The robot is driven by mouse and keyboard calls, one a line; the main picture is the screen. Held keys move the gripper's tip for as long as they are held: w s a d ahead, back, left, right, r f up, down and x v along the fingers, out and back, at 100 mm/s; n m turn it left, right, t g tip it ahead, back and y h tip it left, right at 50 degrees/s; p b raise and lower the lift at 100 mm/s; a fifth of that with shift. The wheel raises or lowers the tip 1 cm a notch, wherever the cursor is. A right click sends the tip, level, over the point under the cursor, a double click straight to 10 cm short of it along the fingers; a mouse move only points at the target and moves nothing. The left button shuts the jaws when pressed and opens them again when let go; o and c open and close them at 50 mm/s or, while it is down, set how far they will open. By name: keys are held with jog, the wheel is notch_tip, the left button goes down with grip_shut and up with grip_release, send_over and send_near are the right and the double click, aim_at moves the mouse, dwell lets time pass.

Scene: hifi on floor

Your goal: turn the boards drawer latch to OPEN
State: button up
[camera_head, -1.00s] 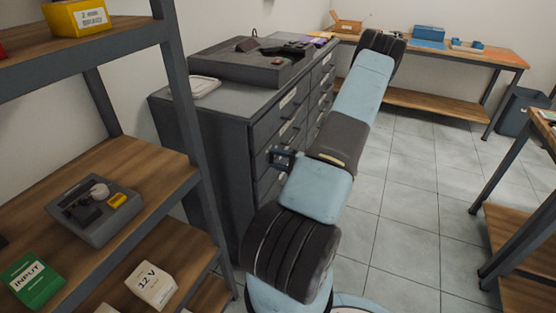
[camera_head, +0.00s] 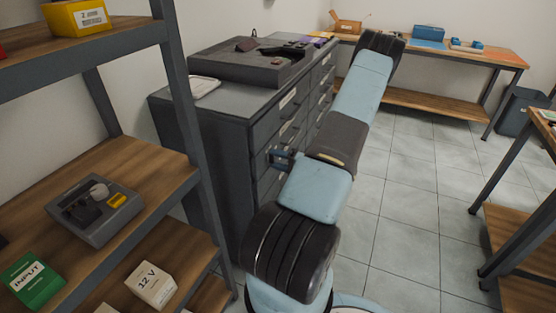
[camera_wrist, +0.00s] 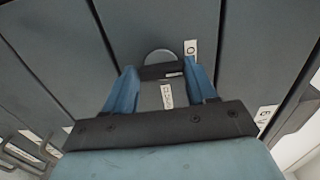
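My gripper (camera_wrist: 163,88) shows in the wrist view with its two blue fingers well apart. Between the fingers is a latch (camera_wrist: 160,71), a dark bar in front of a grey round plate (camera_wrist: 158,56). The bar's ends come close to both fingers; I cannot tell whether they touch. A white label (camera_wrist: 190,49) beginning with O is at the plate's upper right. Another small white label (camera_wrist: 167,96) lies below the bar, its text unclear.
A grey case (camera_head: 240,65) lies on the cabinet. A workbench (camera_head: 480,57) is at the back and another table (camera_head: 520,235) at the right. The tiled floor (camera_head: 410,200) between is clear.

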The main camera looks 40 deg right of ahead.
jog(key=o, duration=0.4)
jog(key=v, duration=1.3)
jog(key=shift+s+f, duration=0.1)
jog(key=shift+s, duration=0.25)
